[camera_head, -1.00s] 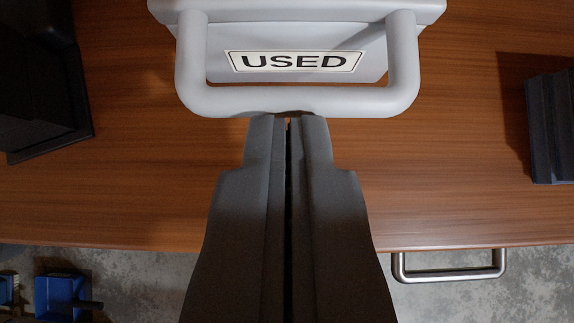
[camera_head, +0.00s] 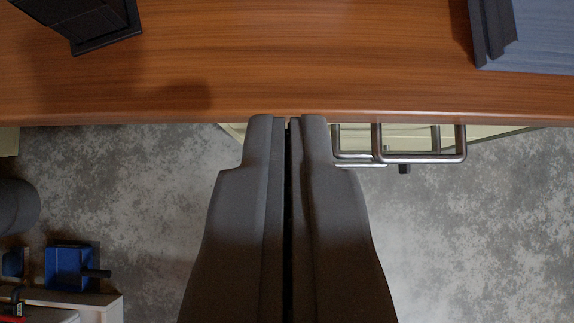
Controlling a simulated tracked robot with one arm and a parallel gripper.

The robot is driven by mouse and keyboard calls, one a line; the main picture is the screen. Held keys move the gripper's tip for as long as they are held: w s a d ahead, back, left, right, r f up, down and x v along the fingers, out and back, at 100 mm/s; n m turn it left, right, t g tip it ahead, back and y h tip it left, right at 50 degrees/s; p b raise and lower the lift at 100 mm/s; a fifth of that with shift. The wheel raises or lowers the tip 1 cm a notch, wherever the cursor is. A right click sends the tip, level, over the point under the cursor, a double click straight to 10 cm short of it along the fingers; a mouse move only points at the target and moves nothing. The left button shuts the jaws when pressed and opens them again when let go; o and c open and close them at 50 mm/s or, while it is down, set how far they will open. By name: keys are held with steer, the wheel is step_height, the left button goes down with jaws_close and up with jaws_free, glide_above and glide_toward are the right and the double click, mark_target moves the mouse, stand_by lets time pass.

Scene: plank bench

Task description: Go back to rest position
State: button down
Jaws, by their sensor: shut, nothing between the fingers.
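My gripper (camera_head: 288,122) is in the middle of the head camera view, pointing up the picture. Its two dark grey fingers are shut together with nothing between them. The fingertips show at the front edge of the wooden bench (camera_head: 290,60), over the grey floor (camera_head: 140,190). I cannot tell how high they are above it. The grey "USED" container with its handle is out of view.
A black object (camera_head: 85,22) stands on the bench at the upper left. A dark-edged blue-grey item (camera_head: 535,35) lies at the upper right. Metal handles (camera_head: 420,158) stick out below the bench edge, right of my fingers. A blue object (camera_head: 68,266) is at the lower left.

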steer(key=w+r+t+b, duration=0.1)
steer(key=w+r+t, duration=0.1)
steer(key=r, duration=1.1)
steer(key=w+r+t+b, duration=0.1)
steer(key=w+r, duration=0.1)
steer(key=r, duration=1.1)
steer(key=s+r+t, duration=0.1)
steer(key=s+r, duration=0.3)
steer(key=r, duration=0.5)
steer(key=s+r+t, duration=0.1)
steer(key=s+r, duration=0.2)
steer(key=r, duration=0.7)
steer(key=s+r+t, duration=0.1)
steer(key=s+r, duration=0.3)
steer(key=r, duration=0.5)
steer(key=shift+s+d+r+t, duration=0.35)
steer(key=shift+r+t, duration=0.05)
